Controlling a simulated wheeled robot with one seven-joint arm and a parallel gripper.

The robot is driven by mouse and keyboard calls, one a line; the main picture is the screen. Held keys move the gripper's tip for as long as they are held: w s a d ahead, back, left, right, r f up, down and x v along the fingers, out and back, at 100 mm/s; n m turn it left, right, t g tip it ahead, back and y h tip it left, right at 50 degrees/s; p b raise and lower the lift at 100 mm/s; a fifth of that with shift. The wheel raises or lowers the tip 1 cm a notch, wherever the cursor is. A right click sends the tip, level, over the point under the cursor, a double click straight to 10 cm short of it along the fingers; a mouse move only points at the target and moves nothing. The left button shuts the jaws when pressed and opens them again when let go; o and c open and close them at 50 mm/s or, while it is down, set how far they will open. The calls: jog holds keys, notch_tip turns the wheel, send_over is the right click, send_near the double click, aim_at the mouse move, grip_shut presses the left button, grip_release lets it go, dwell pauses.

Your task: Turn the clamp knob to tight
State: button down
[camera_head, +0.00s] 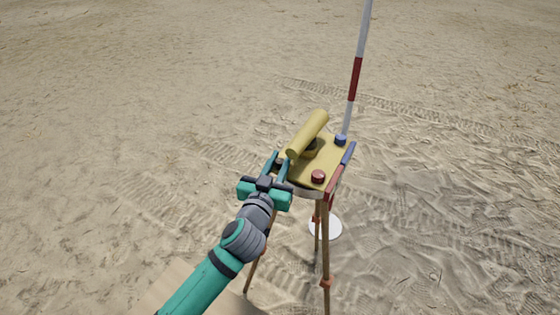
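A yellow instrument plate (327,170) with a yellow tube (308,134) on it sits on a tripod. A red knob (318,177) is at its front corner and a blue knob (341,140) at its far right. Which one is the clamp knob, and its setting, I cannot tell. My gripper (279,166) is at the plate's left edge, below the near end of the tube. Its two fingers stand apart, with a small dark part (279,162) between them. Whether they press on it is too small to tell.
A red strip (335,183) and a blue strip (349,153) line the plate's right edge. Tripod legs (326,255) stand on sand below. A red and white pole (355,80) rises behind; a white disc (324,227) lies on the ground. The surrounding sand is open.

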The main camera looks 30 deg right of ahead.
jog(key=shift+a+m+g+h, duration=0.1)
jog(key=shift+m+g+h, duration=0.4)
jog(key=shift+g, duration=0.1)
jog(key=shift+w+m+g+h, duration=0.1)
jog(key=shift+m+g+h, duration=0.9)
jog(key=shift+g, duration=0.5)
jog(key=m+g, duration=0.2)
jog(key=g, duration=0.2)
jog(key=m+g+h, duration=0.1)
jog(key=m+g, duration=0.2)
jog(key=g, duration=0.1)
jog(key=shift+m+h, duration=0.3)
jog(key=m+g+y, duration=0.1)
jog(key=m+g, duration=0.1)
jog(key=g, duration=0.2)
jog(key=m+g+y, duration=0.1)
jog(key=m+g, duration=0.2)
jog(key=g, duration=0.1)
jog(key=shift+m+g+y, duration=1.9)
jog(key=shift+m+g, duration=0.2)
jog(key=shift+g, duration=0.4)
jog(key=c, duration=1.5)
grip_release()
jog(key=shift+c, duration=0.2)
